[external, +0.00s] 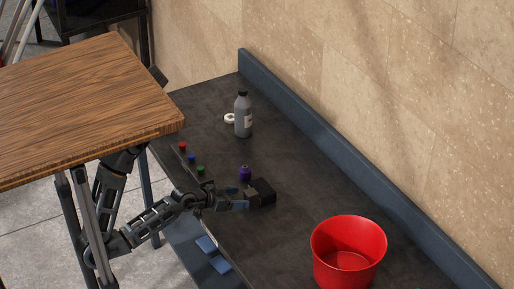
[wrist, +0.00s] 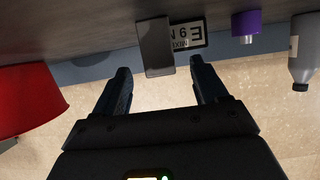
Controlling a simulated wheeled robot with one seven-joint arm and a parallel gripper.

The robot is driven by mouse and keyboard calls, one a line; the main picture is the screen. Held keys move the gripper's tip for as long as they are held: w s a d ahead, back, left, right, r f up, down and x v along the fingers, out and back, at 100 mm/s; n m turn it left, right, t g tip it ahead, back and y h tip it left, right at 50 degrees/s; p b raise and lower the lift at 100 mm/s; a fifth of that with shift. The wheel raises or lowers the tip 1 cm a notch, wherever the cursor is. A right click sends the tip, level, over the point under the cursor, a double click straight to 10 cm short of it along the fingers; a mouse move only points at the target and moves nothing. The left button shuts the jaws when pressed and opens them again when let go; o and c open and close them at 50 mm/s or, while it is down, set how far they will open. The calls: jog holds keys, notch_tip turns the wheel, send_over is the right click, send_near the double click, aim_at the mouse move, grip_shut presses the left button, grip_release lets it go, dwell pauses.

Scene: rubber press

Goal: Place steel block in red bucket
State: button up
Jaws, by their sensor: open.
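The steel block, a plain grey block (wrist: 154,46), stands on the dark bench top in the wrist view, which is turned upside down. My gripper (wrist: 160,68) is open, with one fingertip on each side of the block's near end and a gap on both sides. In the external view my gripper (external: 240,199) is low over the bench, just left of a dark block-like shape; the steel block is hard to make out there. The red bucket (external: 348,255) stands empty at the lower right, and its side shows at the left of the wrist view (wrist: 28,100).
A dark labelled block (wrist: 190,35) is behind the steel block. A purple container (external: 245,174) and a grey bottle (external: 243,116) stand farther back. A wooden tabletop (external: 90,105) hangs above my arm. The bench between gripper and bucket is clear.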

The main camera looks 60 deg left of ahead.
aim_at(246, 197)
jog(key=shift+x, duration=1.9)
jog(key=shift+d, duration=0.1)
jog(key=shift+c, duration=0.3)
grip_shut()
jog(key=shift+r, duration=0.1)
